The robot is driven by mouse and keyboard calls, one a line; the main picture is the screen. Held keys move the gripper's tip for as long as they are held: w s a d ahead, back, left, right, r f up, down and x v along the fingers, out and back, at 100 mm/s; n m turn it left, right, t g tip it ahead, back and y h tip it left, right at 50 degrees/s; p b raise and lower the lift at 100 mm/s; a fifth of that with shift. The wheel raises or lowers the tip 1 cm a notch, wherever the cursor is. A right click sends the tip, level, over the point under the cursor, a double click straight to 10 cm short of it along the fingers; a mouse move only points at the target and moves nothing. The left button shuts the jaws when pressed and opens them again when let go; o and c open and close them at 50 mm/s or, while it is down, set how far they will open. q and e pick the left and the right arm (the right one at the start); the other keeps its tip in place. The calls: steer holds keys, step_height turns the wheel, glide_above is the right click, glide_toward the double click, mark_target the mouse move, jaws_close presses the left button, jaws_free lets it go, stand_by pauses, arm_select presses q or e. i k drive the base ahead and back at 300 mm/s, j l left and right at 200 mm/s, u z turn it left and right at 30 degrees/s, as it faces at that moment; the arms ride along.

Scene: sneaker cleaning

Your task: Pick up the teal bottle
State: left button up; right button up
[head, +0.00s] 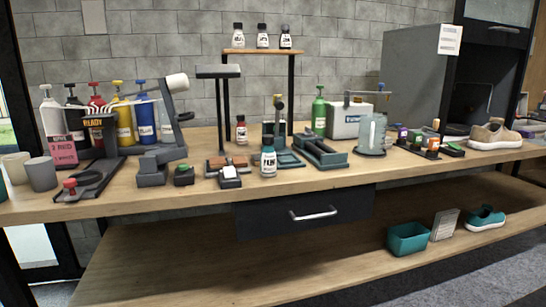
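A dark block with a white top (230,177) sits left of the bottle. Grey-green fixtures (320,153) stand behind and right, with a green pump bottle (319,112). Several pump bottles (123,122) crowd the left. A tan sneaker (494,135) sits at right.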

mark_target(268, 156)
steer(key=i+l+u, duration=0.1)
steer(key=l, duration=0.25)
steer(key=i+l, duration=0.2)
steer(key=l, duration=0.2)
steer(key=i+l+u, duration=0.15)
steer(key=l, duration=0.2)
steer(key=i+l+u, duration=0.1)
steer(key=l, duration=0.3)
steer(key=i+l+u, duration=0.1)
steer(key=l, duration=0.3)
steer(key=i, duration=0.1)
